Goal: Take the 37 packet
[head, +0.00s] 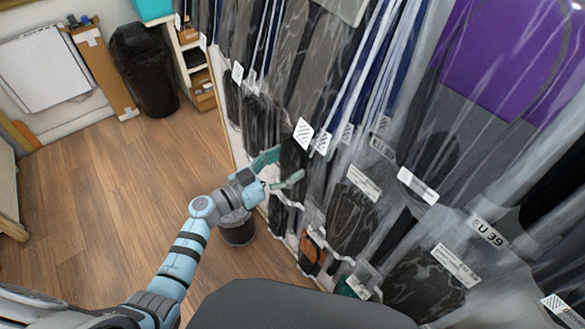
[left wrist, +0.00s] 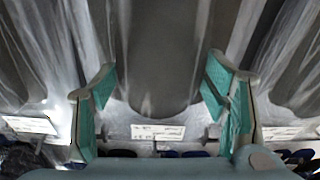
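Clear plastic packets hang in a row on the wall. One reads EU 39 (head: 490,232) and the packet left of it has a tag that looks like EU 38 (head: 383,148). I cannot read a 37 on any packet. My left gripper (head: 279,171) is open and empty, close to the dark packets at the left part of the row. In the left wrist view my left gripper (left wrist: 162,108) has its teal fingers spread wide, with a dark packet (left wrist: 160,60) beyond and between them. A white label (left wrist: 158,132) hangs there, too blurred to read. My right gripper is not in view.
A dark bin (head: 238,228) stands on the wooden floor below my left gripper. A black bin (head: 145,68) and a shelf unit (head: 198,82) stand at the back. The wooden floor (head: 95,205) on the left is clear.

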